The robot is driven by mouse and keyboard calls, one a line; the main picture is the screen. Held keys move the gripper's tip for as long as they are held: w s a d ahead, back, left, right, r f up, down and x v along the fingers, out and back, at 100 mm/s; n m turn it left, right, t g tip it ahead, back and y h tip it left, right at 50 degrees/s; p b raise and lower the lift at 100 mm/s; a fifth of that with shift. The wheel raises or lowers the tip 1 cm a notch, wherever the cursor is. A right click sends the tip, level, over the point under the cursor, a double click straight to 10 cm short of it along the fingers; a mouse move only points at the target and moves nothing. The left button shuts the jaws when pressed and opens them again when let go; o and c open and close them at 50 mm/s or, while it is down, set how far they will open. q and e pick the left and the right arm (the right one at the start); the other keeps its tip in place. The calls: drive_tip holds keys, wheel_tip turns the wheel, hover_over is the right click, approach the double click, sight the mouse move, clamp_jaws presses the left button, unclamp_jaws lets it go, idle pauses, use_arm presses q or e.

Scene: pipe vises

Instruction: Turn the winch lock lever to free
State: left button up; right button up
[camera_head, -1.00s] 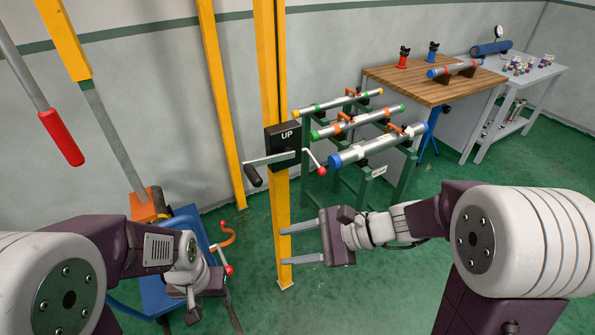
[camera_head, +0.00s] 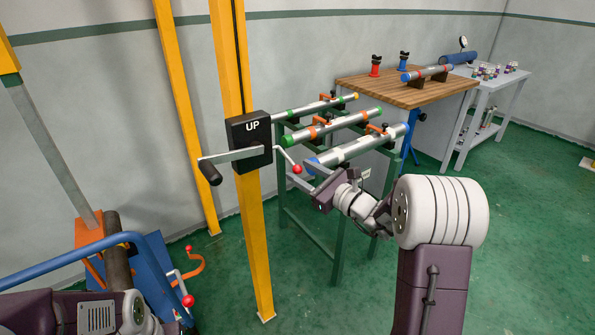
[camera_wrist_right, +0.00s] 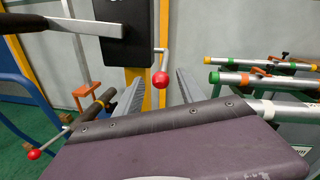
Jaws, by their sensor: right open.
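The winch is a black box (camera_head: 249,140) marked UP on a yellow post. Its lock lever, a short bent metal rod with a red ball (camera_head: 297,169), sticks out at the right side of the box. My right gripper (camera_head: 303,178) is open close to the red ball. In the right wrist view the ball (camera_wrist_right: 161,79) appears between the two open fingertips (camera_wrist_right: 158,88); I cannot tell whether they touch it. The crank arm with a black grip (camera_head: 210,173) points left from the box. My left gripper is out of view; only part of that arm shows.
A green rack (camera_head: 339,235) with several pipes stands just behind my right gripper. A wooden bench (camera_head: 400,92) and grey table (camera_head: 495,90) are at the back. A blue frame (camera_head: 160,255) with an orange part stands at lower left.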

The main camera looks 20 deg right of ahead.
drive_tip(key=shift+x, duration=1.1)
clamp_jaws()
drive_tip(key=shift+f, duration=0.1)
idle(0.5)
